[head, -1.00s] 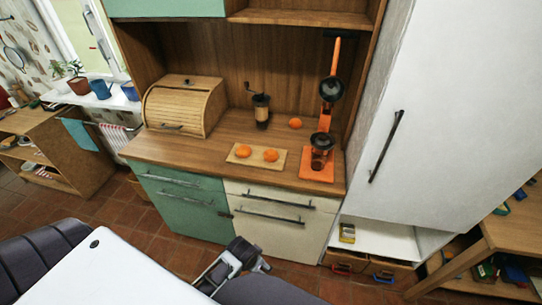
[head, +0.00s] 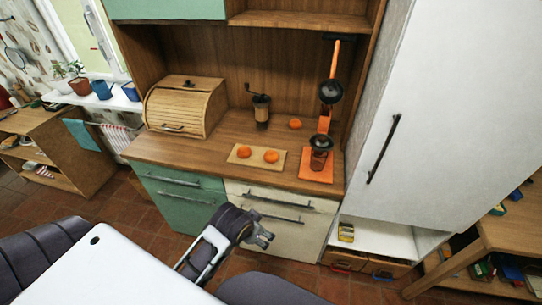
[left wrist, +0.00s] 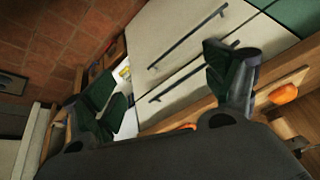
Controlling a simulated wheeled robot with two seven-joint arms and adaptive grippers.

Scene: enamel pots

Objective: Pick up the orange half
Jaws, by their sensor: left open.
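Two orange halves, a left one (head: 243,151) and a right one (head: 271,156), sit on a small wooden board (head: 235,159) on the counter. Another orange piece (head: 295,123) lies behind them on the countertop. My left gripper (head: 266,235) is in front of the cream drawers, below the counter edge and apart from the oranges. In the left wrist view its fingers (left wrist: 165,85) are spread and empty. That view shows one orange piece (left wrist: 284,93) at the right and a sliver of another (left wrist: 186,127) behind the gripper body. My right gripper is not in view.
An orange juicer press (head: 318,165) stands right of the board. A coffee grinder (head: 261,110) and a wooden bread box (head: 185,106) stand behind and left. Drawer handles (head: 277,203) jut out near my gripper. The counter's front left is clear.

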